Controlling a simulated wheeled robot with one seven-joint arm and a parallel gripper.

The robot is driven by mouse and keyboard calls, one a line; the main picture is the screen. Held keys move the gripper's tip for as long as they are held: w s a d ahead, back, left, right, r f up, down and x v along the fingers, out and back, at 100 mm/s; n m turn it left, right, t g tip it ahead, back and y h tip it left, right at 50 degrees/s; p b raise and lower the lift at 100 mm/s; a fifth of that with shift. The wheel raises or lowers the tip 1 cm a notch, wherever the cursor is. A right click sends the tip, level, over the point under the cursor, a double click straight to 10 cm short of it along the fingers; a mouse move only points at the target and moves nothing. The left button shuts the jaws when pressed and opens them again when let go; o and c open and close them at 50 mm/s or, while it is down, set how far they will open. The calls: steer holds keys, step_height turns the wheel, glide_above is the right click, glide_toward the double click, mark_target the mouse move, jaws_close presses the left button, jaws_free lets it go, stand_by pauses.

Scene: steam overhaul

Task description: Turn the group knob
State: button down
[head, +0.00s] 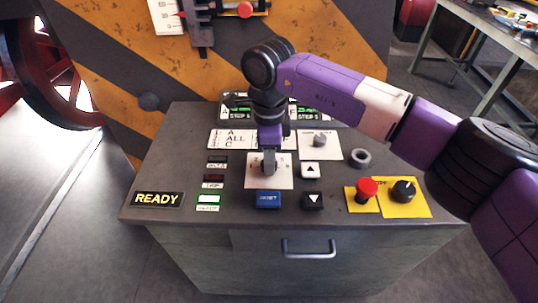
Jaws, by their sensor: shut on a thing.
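The console's group knob sits on a square white plate (285,182) in the middle of the panel. My gripper (269,166) points straight down over this plate, with its fingertips shut on the knob. The fingers hide most of the knob, and its pointer direction cannot be made out. A white label plate with letters such as A, ALL and C (232,139) lies just behind, partly covered by my arm.
A grey knob (319,140) on another white plate is behind right. Black up (311,170) and down (313,201) buttons, a blue button (268,199), a red button (366,188) and a black knob (404,190) surround it. A lit READY sign (157,199) is at left.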

steer(key=shift+m, duration=0.5)
steer(key=c, duration=0.9)
jaws_free()
steer(key=shift+r, duration=3.9)
